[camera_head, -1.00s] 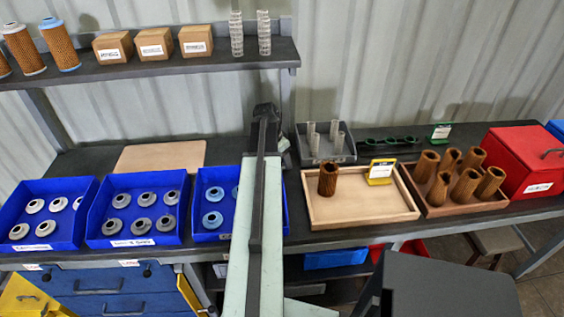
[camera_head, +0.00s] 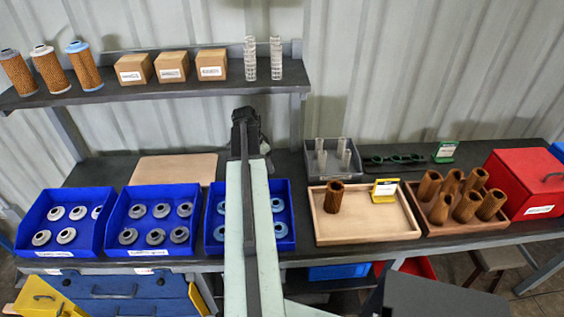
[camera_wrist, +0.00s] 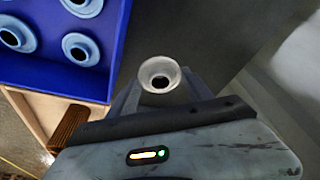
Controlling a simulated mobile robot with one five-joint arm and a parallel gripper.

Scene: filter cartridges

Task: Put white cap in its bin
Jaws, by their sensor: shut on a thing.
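My gripper (camera_wrist: 158,92) is shut on a white cap (camera_wrist: 159,72), a pale flared ring with a dark hole, held at the fingertips. In the head view my gripper (camera_head: 246,122) is a dark shape above the bench behind the right blue bin; the cap is hidden there. The left blue bin (camera_head: 63,248) holds several whitish caps (camera_head: 66,236). The middle blue bin (camera_head: 150,249) holds several greyish caps (camera_head: 155,236). The right blue bin (camera_head: 214,246) holds light-blue caps (camera_head: 279,229) and is partly hidden by my arm.
A wooden tray (camera_head: 375,233) with one brown core (camera_head: 333,197) is right of the bins. A grey tray (camera_head: 322,175) with clear tubes stands behind it. A shelf (camera_head: 190,91) with filters and boxes overhangs the back. A bare board (camera_head: 175,168) lies behind the bins.

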